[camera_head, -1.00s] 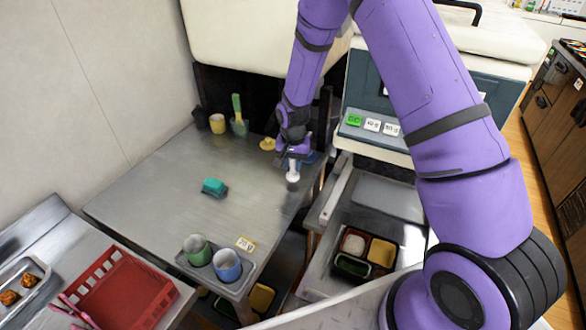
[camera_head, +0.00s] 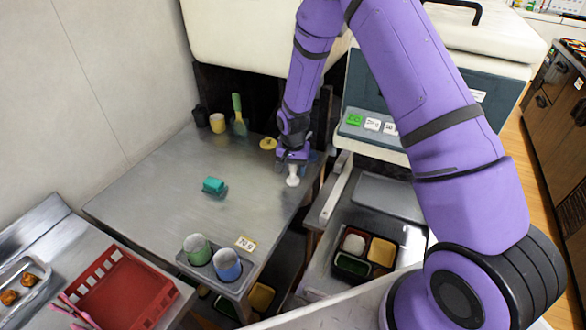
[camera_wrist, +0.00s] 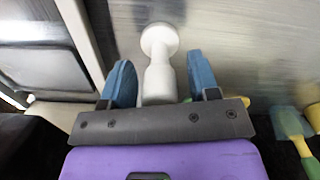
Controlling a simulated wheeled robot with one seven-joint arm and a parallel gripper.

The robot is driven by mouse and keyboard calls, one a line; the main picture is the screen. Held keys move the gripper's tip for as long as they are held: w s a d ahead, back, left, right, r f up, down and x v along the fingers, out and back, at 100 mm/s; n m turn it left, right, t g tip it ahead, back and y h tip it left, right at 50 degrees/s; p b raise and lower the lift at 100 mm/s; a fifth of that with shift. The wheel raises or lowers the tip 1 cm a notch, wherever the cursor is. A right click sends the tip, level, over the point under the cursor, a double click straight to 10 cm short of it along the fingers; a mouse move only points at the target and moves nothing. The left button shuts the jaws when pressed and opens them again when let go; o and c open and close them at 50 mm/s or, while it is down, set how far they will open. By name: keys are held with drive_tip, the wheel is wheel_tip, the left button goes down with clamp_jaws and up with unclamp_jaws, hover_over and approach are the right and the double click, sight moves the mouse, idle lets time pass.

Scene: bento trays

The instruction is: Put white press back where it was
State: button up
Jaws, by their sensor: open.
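The white press (camera_head: 292,176) stands on the steel table near its right edge, with its round foot on the tabletop. My gripper (camera_head: 297,158) is at the press's upper end, reaching from the far side. In the wrist view the press (camera_wrist: 160,78) lies between the two blue fingers of my gripper (camera_wrist: 161,65). The fingers are spread, with a narrow gap on each side of the press's handle. The wide round foot shows beyond the fingertips.
A teal block (camera_head: 214,186) lies mid-table. A green cup (camera_head: 196,249) and a blue cup (camera_head: 227,264) sit in a holder at the front. A bento tray (camera_head: 366,250) is right.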

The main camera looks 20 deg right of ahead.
drive_tip(key=s+d+r+n+t, duration=0.1)
drive_tip(key=s+r, duration=0.1)
drive_tip(key=r, duration=1.1)
drive_tip(key=s+d+r, duration=0.1)
drive_tip(key=s+r, duration=0.2)
drive_tip(key=r, duration=0.9)
drive_tip(key=s+d+r+n+t, duration=0.2)
drive_tip(key=s+r, duration=0.6)
drive_tip(key=r, duration=0.2)
drive_tip(key=s+d+r+n+t, duration=0.1)
drive_tip(key=s+r, duration=0.3)
drive_tip(key=s, duration=0.6)
drive_tip(key=s+d+r+n+t, duration=0.1)
drive_tip(key=s+r, duration=0.3)
drive_tip(key=s, duration=0.7)
drive_tip(key=shift+d+n, duration=0.45)
drive_tip(key=shift+n, duration=0.05)
